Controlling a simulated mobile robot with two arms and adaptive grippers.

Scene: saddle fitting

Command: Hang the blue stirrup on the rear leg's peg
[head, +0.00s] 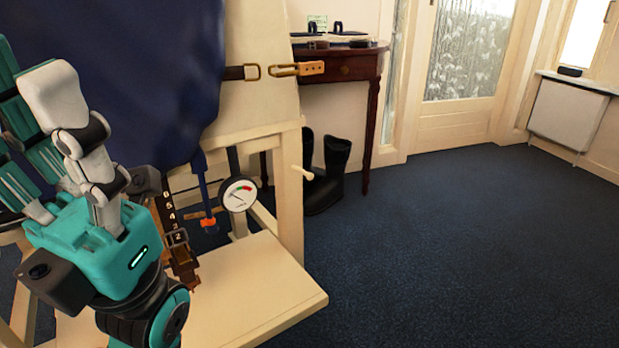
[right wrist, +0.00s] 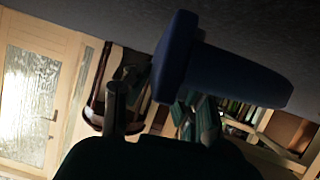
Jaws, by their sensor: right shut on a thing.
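The stirrup (right wrist: 225,75) is dark blue and fills the upper middle of the right wrist view. A broad flat part and a long bar show. My right gripper (right wrist: 150,108) is shut on it; the contact is dim and partly hidden. I cannot make out this stirrup in the head view. A short pale peg (head: 303,172) sticks out to the right from the cream wooden stand's near right leg (head: 290,195). My left gripper (head: 60,150), teal with grey-white jointed fingers, is at the left in front of the stand. Its opening is unclear.
A dark blue cover (head: 130,70) lies over the stand, with a round gauge (head: 239,193) and brown straps (head: 178,245) below. The pale base board (head: 265,290) juts forward. Black boots (head: 328,175) stand by a dark table (head: 350,68). The carpet at right is clear.

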